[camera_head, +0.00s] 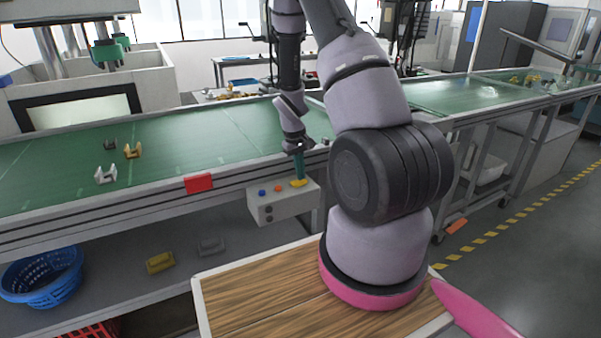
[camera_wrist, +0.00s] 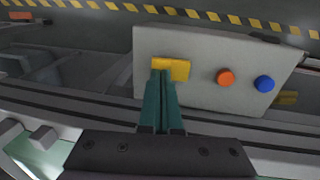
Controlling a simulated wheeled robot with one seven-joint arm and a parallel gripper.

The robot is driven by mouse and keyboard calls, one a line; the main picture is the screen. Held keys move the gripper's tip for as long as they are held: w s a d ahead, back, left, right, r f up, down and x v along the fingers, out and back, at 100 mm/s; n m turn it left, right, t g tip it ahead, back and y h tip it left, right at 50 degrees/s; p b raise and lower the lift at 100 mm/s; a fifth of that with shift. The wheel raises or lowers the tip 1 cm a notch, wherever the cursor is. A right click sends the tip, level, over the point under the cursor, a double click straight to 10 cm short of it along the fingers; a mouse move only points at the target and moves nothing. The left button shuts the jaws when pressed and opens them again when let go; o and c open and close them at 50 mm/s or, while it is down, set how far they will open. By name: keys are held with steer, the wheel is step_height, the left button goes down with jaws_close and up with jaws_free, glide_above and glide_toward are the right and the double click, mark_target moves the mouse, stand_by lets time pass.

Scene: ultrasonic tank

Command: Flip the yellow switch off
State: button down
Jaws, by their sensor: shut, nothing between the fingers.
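The yellow switch (camera_head: 299,183) sits at the right end of the top of a light grey control box (camera_head: 285,206), which is fixed to the front side of the conveyor. In the wrist view the yellow switch (camera_wrist: 180,69) is on the pale panel (camera_wrist: 205,50), left of the buttons. My gripper (camera_wrist: 163,72) is shut and empty, its teal fingertips overlapping the switch's left part. In the head view my gripper (camera_head: 300,177) points down at the switch from above. The fingertips hide part of the switch. I cannot tell whether they touch it or which way it is set.
An orange button (camera_wrist: 225,77) and a blue button (camera_wrist: 265,84) are beside the switch on the same panel. The green conveyor belt (camera_head: 200,145) runs behind the box, with small parts at its left. A red plate (camera_head: 199,183) is on its side rail.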

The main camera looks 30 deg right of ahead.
mark_target(292, 183)
steer(key=shift+d+f, duration=0.1)
steer(key=shift+f, duration=0.15)
steer(key=shift+s, duration=0.1)
steer(key=shift+a+r, duration=0.15)
steer(key=shift+a, duration=0.7)
steer(key=shift+r, duration=0.1)
step_height(292, 183, up, 14)
steer(key=a, duration=0.2)
stand_by(0.3)
